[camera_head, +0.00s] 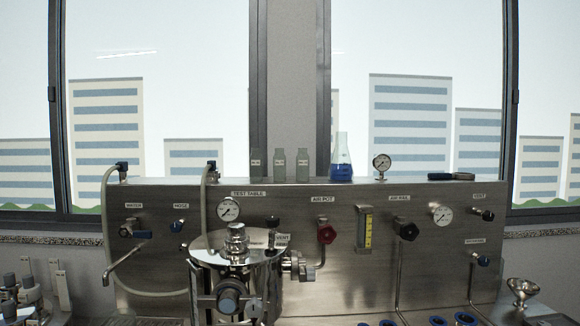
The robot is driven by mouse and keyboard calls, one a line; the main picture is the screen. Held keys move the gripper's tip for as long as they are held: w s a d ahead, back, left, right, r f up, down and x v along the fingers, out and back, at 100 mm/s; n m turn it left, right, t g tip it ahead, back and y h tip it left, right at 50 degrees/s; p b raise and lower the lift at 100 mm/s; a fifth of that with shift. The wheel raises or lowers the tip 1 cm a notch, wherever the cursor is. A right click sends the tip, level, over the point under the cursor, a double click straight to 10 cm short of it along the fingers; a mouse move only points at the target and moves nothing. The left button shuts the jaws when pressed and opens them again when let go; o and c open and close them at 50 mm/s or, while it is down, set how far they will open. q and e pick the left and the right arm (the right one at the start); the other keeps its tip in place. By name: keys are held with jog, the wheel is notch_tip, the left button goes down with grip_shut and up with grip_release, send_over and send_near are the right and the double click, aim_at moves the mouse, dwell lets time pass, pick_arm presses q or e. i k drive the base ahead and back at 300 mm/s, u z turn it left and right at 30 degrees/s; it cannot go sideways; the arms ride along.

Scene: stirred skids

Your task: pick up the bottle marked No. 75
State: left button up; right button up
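Three small grey bottles stand upright in a row on top of the steel panel: a left one (256,164), a middle one (279,165) and a right one (302,165). Each has marks on its front, too small to read, so I cannot tell which is No. 75. Neither of my grippers is in view.
A flask with blue liquid (342,162) stands just right of the bottles. A gauge (381,163) and a dark-handled tool (451,176) are farther right.

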aim_at(279, 158)
jog(key=k, duration=0.65)
jog(key=z, duration=0.55)
jog(key=i, duration=1.1)
jog(key=z, duration=0.45)
